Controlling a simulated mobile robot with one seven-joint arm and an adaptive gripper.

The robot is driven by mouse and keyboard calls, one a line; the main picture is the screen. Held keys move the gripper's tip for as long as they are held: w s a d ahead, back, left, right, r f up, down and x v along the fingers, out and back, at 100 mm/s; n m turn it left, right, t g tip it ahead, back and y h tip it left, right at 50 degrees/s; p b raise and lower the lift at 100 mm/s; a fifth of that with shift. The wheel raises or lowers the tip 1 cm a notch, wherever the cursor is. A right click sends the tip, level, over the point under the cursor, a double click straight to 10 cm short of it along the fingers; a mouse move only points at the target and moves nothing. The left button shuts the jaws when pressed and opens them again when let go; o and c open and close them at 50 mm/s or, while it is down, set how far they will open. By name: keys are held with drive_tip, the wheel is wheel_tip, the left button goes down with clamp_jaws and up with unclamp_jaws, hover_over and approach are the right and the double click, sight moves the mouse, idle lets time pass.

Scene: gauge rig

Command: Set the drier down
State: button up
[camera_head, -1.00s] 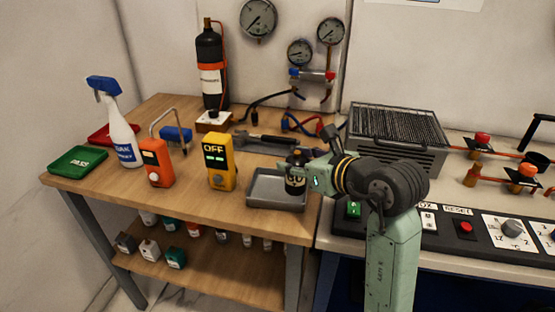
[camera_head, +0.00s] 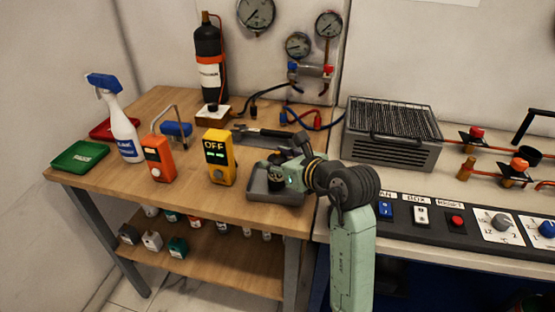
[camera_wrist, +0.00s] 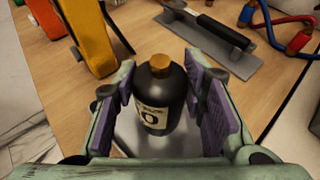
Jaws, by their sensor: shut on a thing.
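The drier is a small black bottle-shaped canister (camera_wrist: 154,102) with an orange-brown cap and a pale label. It stands upright between the two purple pads of my gripper (camera_wrist: 158,90) in the wrist view, and my gripper is shut on it. In the head view my gripper (camera_head: 281,177) is low over the grey metal tray (camera_head: 276,198) at the bench's right front, largely hiding the drier. The tray's shiny floor shows under the drier in the wrist view. I cannot tell whether the drier's base touches it.
A yellow meter marked OFF (camera_head: 219,158) and an orange meter (camera_head: 159,158) stand left of the tray. A spray bottle (camera_head: 122,125), a green tray (camera_head: 80,156) and a black cylinder (camera_head: 210,60) are farther off. A ribbed metal box (camera_head: 393,132) stands to the right.

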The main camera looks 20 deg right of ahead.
drive_tip(key=shift+f, duration=0.2)
drive_tip(key=o, duration=1.4)
drive_tip(key=shift+c, duration=0.2)
drive_tip(key=shift+r, duration=0.1)
drive_tip(key=shift+r, duration=0.2)
drive_tip(key=b+v, duration=0.4)
drive_tip(key=v, duration=0.8)
drive_tip(key=shift+a, duration=0.1)
